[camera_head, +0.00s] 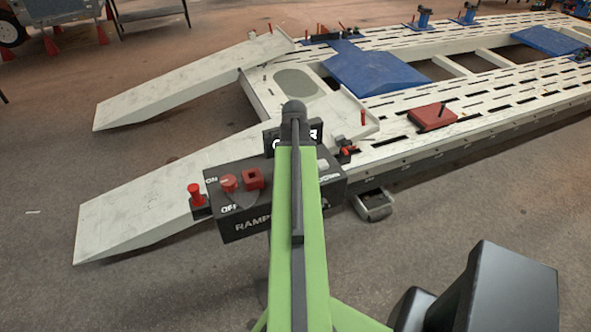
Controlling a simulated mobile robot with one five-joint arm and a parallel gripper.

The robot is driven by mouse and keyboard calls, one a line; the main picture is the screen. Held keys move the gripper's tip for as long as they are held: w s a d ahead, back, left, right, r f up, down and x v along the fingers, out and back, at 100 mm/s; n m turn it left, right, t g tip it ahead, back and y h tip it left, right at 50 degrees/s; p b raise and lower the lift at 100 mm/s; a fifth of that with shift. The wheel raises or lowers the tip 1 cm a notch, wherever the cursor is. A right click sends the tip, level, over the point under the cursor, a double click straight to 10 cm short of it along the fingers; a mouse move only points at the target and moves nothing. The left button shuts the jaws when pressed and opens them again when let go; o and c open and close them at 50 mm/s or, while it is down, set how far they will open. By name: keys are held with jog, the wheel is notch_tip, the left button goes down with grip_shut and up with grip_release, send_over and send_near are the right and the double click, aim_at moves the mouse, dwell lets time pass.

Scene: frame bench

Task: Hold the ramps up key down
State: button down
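A dark control box (262,218) with white lettering "ON", "OFF" and "RAMP…" stands in front of the frame bench. On its top I see a round red knob (228,183), a square red key (253,177) and part of a pale key (322,164) at the right. My green arm reaches across the box and hides its middle and part of the lettering. I cannot tell which key is the ramps up key. The dark end of my arm (293,110) shows above the box. My fingertips cannot be made out. Two white ramps (190,85), (140,215) slope down toward the floor at the left.
The white slotted bench deck (480,85) extends to the back right, with blue plates (375,70) and a red block (433,117) on it. A red-topped post (195,195) stands left of the box.

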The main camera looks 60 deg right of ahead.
jog(key=shift+w+d+f, duration=0.1)
jog(key=shift+f, duration=0.15)
dwell(0.5)
jog(key=shift+r, duration=0.15)
jog(key=shift+r+p, duration=0.25)
jog(key=shift+p, duration=0.2)
notch_tip(320, 180, up, 14)
jog(key=p, duration=1.4)
jog(key=shift+f, duration=0.15)
jog(key=shift+f, duration=0.1)
